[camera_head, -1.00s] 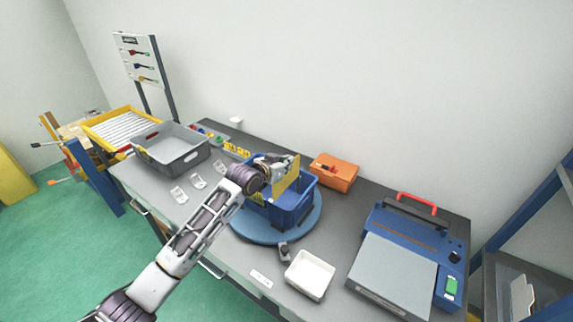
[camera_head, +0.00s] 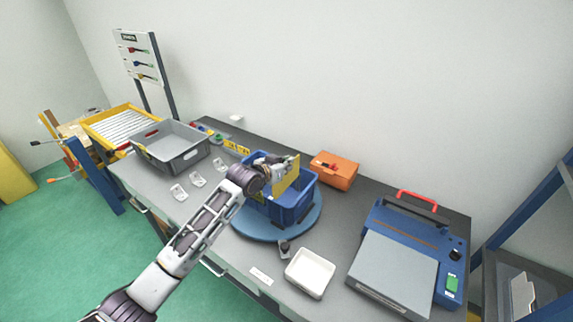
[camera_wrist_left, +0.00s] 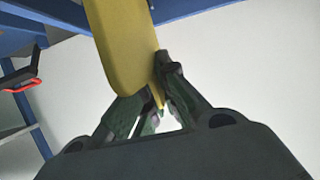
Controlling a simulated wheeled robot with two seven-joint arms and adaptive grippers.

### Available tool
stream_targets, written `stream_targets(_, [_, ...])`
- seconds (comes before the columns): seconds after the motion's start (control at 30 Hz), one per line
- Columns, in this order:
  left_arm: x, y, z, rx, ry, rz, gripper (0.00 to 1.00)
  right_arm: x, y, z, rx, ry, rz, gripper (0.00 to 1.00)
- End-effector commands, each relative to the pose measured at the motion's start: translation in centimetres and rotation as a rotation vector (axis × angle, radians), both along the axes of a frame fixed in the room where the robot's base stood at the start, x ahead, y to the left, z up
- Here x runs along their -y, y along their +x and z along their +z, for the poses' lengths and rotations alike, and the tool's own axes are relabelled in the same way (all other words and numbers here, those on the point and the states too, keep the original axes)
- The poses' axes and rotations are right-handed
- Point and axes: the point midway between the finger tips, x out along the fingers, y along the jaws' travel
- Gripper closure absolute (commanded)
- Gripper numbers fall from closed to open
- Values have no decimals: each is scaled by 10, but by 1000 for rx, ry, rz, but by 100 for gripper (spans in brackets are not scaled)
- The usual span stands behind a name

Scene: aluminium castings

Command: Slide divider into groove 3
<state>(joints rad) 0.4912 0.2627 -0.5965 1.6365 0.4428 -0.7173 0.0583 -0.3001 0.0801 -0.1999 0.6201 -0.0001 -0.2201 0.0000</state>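A yellow divider (camera_head: 288,176) stands roughly upright at the blue bin (camera_head: 296,210). Its lower edge is partly hidden behind the bin wall and my arm. The bin rests on a round blue turntable (camera_head: 262,233). My left gripper (camera_head: 284,163) is above the bin and shut on the divider. The left wrist view shows both fingers (camera_wrist_left: 152,92) closed against the yellow plate (camera_wrist_left: 122,40). The grooves inside the bin are not readable, so I cannot tell which one the divider lines up with. My right gripper is not in view.
A white tray (camera_head: 310,273) sits in front of the turntable. An orange box (camera_head: 335,170) stands behind it. A blue machine (camera_head: 410,248) fills the right side.

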Motion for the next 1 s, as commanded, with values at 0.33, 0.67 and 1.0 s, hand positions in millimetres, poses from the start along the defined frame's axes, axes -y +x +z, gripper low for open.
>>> stream_targets(0.33, [0, 0, -5, 1, -1, 0, 100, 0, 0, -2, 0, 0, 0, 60])
stream_targets(0.67, [0, 0, -10, 0, 0, 0, 100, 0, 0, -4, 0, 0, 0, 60])
stream_targets(1.0, [0, 0, -16, 0, 0, 0, 100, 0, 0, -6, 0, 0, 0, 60])
